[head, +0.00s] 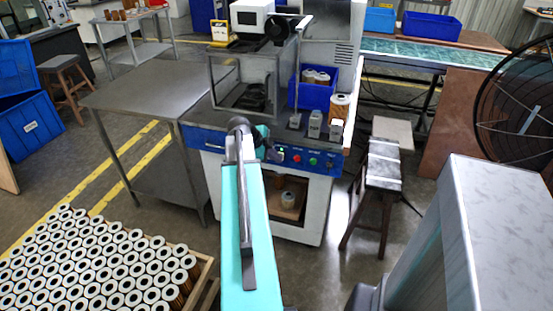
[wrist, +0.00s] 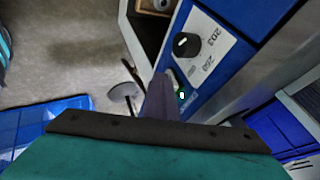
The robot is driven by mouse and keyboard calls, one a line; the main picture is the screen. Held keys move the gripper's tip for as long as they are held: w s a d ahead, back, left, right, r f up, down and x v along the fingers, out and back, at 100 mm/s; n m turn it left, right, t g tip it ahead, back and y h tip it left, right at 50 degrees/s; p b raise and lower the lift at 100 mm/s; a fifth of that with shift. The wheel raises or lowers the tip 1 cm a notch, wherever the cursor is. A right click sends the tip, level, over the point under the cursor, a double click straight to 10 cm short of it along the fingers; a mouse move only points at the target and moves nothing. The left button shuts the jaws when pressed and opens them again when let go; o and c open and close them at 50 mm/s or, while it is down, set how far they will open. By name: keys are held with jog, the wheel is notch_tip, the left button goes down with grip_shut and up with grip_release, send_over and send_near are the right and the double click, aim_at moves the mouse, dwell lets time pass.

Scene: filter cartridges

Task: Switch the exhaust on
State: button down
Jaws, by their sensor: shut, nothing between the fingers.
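In the head view my arm partly hides the panel's left part.
A blue bin (head: 316,95) with cartridges and a single cartridge (head: 340,106) stand on the machine top. A steel table (head: 145,95) is at left, a stool (head: 383,165) at right. A crate of many cartridges (head: 205,268) is at front left.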

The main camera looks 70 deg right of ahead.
jog(key=shift+r, duration=0.85)
jog(key=s+a+f+b+v, duration=0.1)
jog(key=a+v, duration=0.1)
jog(key=v, duration=1)
jog(key=shift+a, duration=0.25)
dwell(0.4)
jog(key=shift+w, duration=0.1)
